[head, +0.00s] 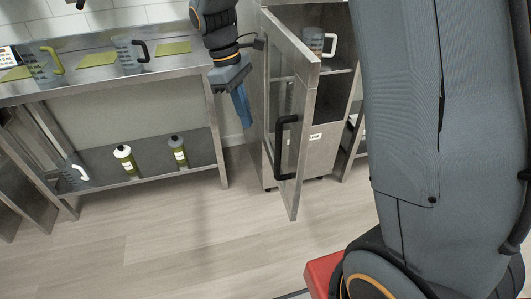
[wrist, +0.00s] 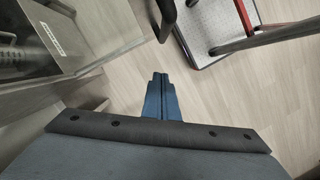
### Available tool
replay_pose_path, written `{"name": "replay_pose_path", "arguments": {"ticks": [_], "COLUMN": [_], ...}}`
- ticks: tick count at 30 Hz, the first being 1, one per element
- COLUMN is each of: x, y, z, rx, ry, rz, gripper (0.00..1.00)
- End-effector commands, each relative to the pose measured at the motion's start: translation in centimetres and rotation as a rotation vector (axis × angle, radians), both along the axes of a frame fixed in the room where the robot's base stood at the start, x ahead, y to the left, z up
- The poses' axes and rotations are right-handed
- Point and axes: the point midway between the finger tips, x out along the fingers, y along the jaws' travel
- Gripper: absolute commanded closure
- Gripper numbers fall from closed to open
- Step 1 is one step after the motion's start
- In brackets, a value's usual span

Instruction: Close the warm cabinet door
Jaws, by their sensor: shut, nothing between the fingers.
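The warm cabinet (head: 322,150) stands in the middle of the head view. Its metal-framed glass door (head: 308,100) is swung wide open, its free edge reaching out toward me. A black handle (head: 283,148) is on the door's left-hand face, and a black bar that looks like it (wrist: 167,18) shows at the top of the wrist view. My gripper (head: 245,125) is shut and empty, pointing down left of the door, on the handle side. Its blue fingers (wrist: 160,78) are together in the wrist view. I see a gap between fingers and door.
A jug (head: 316,42) stands on a shelf inside the cabinet. A steel table (head: 95,80) on the left carries jugs and green mats. Its lower shelf (head: 150,160) holds two bottles and another jug. The wooden floor (head: 190,235) in front is clear.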

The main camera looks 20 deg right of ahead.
Motion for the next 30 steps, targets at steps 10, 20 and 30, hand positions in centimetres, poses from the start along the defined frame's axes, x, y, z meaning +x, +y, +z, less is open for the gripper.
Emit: {"name": "replay_pose_path", "arguments": {"ticks": [10, 20, 30], "x": [-0.3, -1.3, -3.5], "y": [-0.6, -1.7, -4.6], "z": [-3.3, -9.6, -10.3], "rx": [-0.001, -0.001, -0.001], "ry": [0.004, 0.005, 0.001], "rz": [-0.001, 0.001, 0.000], "gripper": [1.00, 1.00, 1.00]}}
